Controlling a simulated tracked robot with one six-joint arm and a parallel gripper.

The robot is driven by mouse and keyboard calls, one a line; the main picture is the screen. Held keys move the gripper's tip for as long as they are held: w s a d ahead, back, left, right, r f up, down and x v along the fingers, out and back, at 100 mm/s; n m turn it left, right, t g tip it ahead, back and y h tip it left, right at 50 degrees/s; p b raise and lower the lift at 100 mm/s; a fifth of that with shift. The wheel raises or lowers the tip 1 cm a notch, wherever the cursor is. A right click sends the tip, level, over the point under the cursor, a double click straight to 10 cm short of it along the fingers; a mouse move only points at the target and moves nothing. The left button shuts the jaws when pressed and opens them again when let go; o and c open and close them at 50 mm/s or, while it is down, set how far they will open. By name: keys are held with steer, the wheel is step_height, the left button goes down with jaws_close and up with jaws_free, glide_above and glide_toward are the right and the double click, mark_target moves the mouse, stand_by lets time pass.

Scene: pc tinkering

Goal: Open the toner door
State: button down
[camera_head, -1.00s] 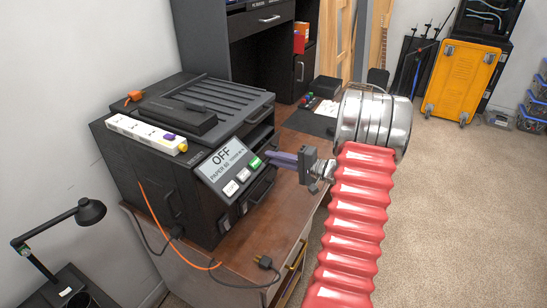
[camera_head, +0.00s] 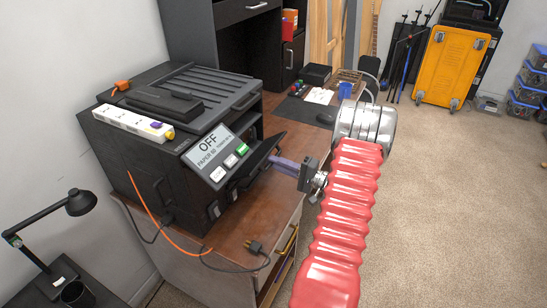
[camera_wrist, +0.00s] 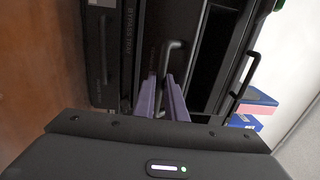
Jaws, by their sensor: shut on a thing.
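The black printer (camera_head: 165,150) stands on the wooden desk, its panel reading "OFF". In the head view its toner door (camera_head: 256,158) is a dark front panel tilted outward at the top, with a dark gap behind it. My gripper (camera_head: 274,161) reaches in from the right at this door. In the wrist view my purple gripper fingers (camera_wrist: 163,88) are shut on the door's dark handle (camera_wrist: 170,58). Part of the handle is hidden between the fingers. A panel marked "BYPASS TRAY" (camera_wrist: 128,40) lies beside the door.
A white power strip (camera_head: 132,122) and an orange plug (camera_head: 122,86) lie on the printer. A cable with a black plug (camera_head: 254,246) lies on the desk's near end. A desk lamp (camera_head: 80,203) stands at left. Open carpet (camera_head: 450,200) lies to the right.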

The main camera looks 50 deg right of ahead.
steer(key=shift+w+a+f, duration=0.1)
steer(key=shift+a+f, duration=0.1)
steer(key=shift+f, duration=0.35)
steer(key=c, duration=2.2)
jaws_free()
steer(key=shift+o, duration=0.2)
steer(key=shift+d+r, duration=0.1)
steer(key=shift+d, duration=0.05)
